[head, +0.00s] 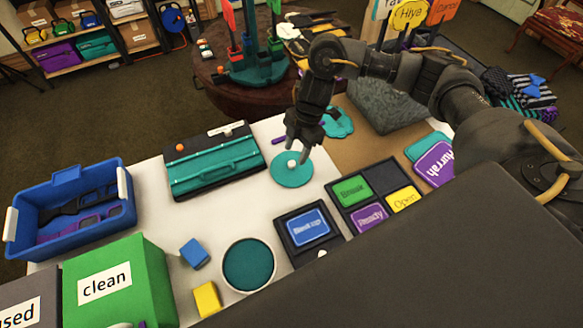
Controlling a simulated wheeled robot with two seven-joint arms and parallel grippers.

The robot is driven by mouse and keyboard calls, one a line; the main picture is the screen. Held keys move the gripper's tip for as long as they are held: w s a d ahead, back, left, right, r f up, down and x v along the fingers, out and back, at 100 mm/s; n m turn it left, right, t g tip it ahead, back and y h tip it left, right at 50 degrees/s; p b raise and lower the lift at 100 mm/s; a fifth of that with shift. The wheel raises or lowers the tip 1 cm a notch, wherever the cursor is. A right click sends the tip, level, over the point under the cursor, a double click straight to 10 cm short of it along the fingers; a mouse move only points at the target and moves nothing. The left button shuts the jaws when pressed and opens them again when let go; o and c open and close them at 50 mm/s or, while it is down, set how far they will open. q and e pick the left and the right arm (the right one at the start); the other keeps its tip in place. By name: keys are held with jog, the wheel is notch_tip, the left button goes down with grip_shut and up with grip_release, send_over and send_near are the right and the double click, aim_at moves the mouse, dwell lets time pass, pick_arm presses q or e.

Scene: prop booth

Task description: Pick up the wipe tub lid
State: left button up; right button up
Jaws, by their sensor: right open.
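The wipe tub lid (290,177) is a flat teal disc with a small white knob, lying on the white table top. The wipe tub (248,266) is a round white-rimmed container with teal inside, nearer to me and to the left of the lid. My right gripper (297,152) reaches in from the right and points down over the far part of the lid. Its fingers are apart, close to the knob, with nothing seen between them. I cannot tell whether they touch the lid. My left gripper is not in view.
A teal and black case (214,166) lies left of the lid. Black trays with a blue card (308,226) and several coloured cards are at the right. A blue sponge-like block (194,253), a yellow block (207,299), a green box (118,283) and a blue bin (70,248) stand left.

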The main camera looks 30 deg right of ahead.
aim_at(292, 163)
jog(key=shift+x, duration=2.55)
jog(key=shift+w+d, duration=0.15)
jog(key=shift+c, duration=0.3)
grip_shut()
